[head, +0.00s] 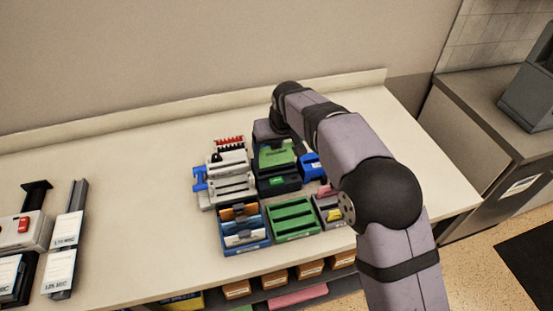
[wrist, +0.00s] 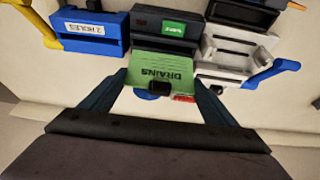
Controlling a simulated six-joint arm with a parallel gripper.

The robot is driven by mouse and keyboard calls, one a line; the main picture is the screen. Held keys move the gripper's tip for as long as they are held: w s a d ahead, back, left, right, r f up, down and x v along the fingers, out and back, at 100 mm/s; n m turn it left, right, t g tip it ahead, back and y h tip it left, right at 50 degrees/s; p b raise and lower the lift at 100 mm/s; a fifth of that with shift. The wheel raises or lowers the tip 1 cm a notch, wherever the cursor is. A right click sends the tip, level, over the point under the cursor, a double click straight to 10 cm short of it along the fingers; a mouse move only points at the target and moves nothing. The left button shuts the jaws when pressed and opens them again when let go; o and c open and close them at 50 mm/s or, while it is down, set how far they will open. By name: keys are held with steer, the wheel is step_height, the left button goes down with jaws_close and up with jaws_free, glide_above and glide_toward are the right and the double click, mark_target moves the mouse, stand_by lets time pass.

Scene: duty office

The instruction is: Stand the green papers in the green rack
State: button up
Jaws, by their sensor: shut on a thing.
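A green paper (head: 278,153) is held by my gripper (head: 272,140) above the middle of the cluster on the counter. In the wrist view the paper (wrist: 162,68) reads "DRAINS", upside down, and sits between the two fingers (wrist: 160,90). The green rack (head: 295,219) stands at the front of the cluster, nearer the counter's front edge than the paper. Its slots look empty in the head view. The rack is not clearly visible in the wrist view.
A dark box with a green label (head: 279,183) lies between paper and rack. A blue and orange rack (head: 245,238) is left of the green rack; a grey rack (head: 329,212) is right. A blue punch (head: 312,166) and white device (head: 233,184) flank the dark box.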

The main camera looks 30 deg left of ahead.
step_height(320, 180, up, 4)
steer(key=shift+r+b, duration=0.1)
steer(key=shift+b, duration=0.25)
steer(key=shift+f+b, duration=0.7)
steer(key=shift+b, duration=0.05)
steer(key=shift+f+b, duration=0.2)
steer(key=shift+b, duration=0.45)
steer(key=shift+a+r+b, duration=0.15)
steer(key=shift+b, duration=0.6)
steer(key=s+d+r+b, duration=0.4)
steer(key=s+d+b, duration=0.1)
steer(key=b, duration=0.8)
steer(key=s+d+f+t+y, duration=0.1)
steer(key=s+d+f, duration=0.2)
steer(key=f, duration=0.3)
steer(key=shift+s+d, duration=0.15)
steer(key=shift+d, duration=0.3)
